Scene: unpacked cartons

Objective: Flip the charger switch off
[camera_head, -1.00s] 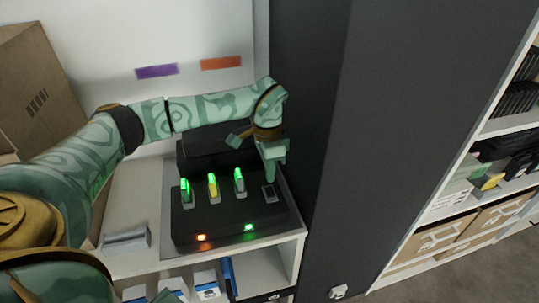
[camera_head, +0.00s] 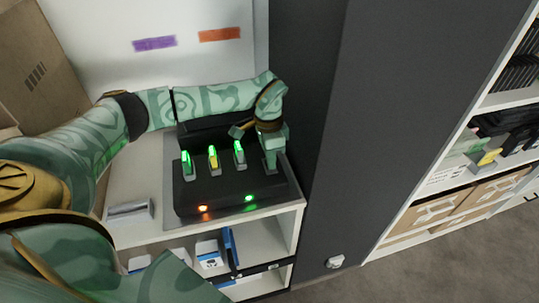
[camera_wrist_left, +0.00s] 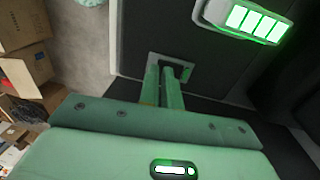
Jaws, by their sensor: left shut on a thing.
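The black charger (camera_head: 235,196) sits on the white shelf top, with several upright green-lit battery-like sticks in its slots. An orange and a green light glow on its front edge. The charger switch sits in a small grey-framed plate (camera_wrist_left: 184,66) at the charger's right end, seen in the wrist view. My left gripper (camera_head: 270,168) points down at that end, and its two fingers (camera_wrist_left: 165,72) are close together over the plate, shut on the switch. The fingers hide most of the switch, so I cannot tell its position. My right gripper is not in view.
A tall dark cabinet panel (camera_head: 305,120) stands close to the right of the charger. A grey box-like item (camera_head: 130,211) lies on the shelf left of it. A cardboard box (camera_head: 40,85) stands at the back left. Shelves with cartons (camera_head: 420,215) are at far right.

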